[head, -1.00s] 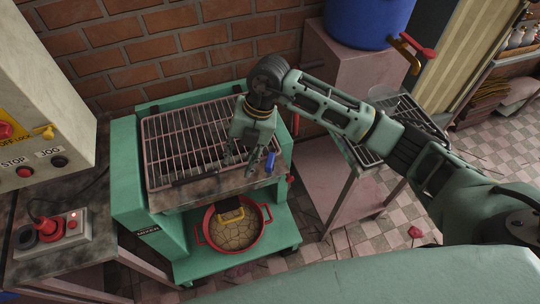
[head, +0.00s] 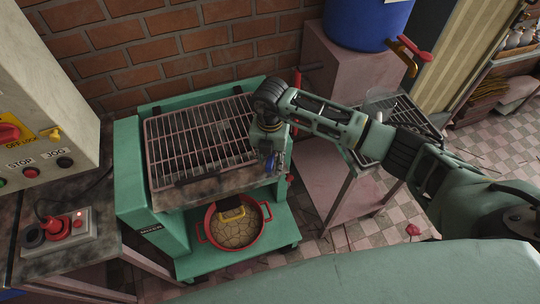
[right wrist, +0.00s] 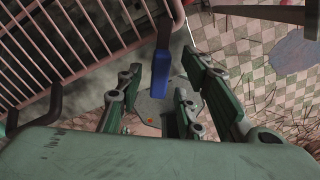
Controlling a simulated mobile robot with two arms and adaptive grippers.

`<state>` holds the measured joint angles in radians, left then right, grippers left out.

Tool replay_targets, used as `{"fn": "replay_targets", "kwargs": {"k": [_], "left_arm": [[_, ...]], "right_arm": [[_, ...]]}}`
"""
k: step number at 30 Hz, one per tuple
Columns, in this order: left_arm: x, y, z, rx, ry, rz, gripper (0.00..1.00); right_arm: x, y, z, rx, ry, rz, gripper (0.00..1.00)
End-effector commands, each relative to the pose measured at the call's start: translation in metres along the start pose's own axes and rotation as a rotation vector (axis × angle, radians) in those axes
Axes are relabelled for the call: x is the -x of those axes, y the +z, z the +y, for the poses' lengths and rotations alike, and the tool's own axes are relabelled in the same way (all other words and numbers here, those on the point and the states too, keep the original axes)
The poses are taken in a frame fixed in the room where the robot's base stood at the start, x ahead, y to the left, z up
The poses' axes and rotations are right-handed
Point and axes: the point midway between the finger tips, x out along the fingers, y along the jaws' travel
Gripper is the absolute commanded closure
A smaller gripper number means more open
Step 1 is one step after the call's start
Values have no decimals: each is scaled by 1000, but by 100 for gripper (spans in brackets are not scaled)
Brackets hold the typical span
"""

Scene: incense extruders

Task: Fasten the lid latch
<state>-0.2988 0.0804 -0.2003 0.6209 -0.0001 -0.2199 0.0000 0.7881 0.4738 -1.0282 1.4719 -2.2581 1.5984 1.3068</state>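The mixer (head: 128,165) is a green machine, and its barred grille lid (head: 190,140) lies down over the top. The latch has a blue handle (head: 271,163) at the lid's front right corner; its base is mostly hidden by my gripper. My right gripper (head: 268,152) is directly over this handle, pointing down. In the right wrist view the blue handle (right wrist: 160,73) stands between the spread fingers, near their tips, with a gap showing on both sides. The lid bars (right wrist: 65,45) show at the left there. My left gripper is not in view.
A red-rimmed pan (head: 233,222) sits on the mixer's lower shelf. A red lever (head: 297,95) rises at the mixer's right rear. A pink stand (head: 355,70) with a blue barrel (head: 370,22) is behind right. A control box (head: 40,110) stands at the left.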

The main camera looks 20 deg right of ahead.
Motion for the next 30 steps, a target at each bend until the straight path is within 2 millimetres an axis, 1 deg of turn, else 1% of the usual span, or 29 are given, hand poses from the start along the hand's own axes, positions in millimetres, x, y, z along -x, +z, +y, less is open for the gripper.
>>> {"fn": "replay_targets", "kwargs": {"k": [5,15,17,25,30], "left_arm": [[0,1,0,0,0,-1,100],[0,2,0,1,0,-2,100],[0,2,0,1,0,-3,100],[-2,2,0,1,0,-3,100],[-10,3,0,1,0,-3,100]], "right_arm": [[0,0,0,0,0,1,66],[0,0,0,0,0,1,96],[0,0,0,0,0,1,100],[0,0,0,9,0,1,100],[-2,0,0,61,1,1,100]]}}
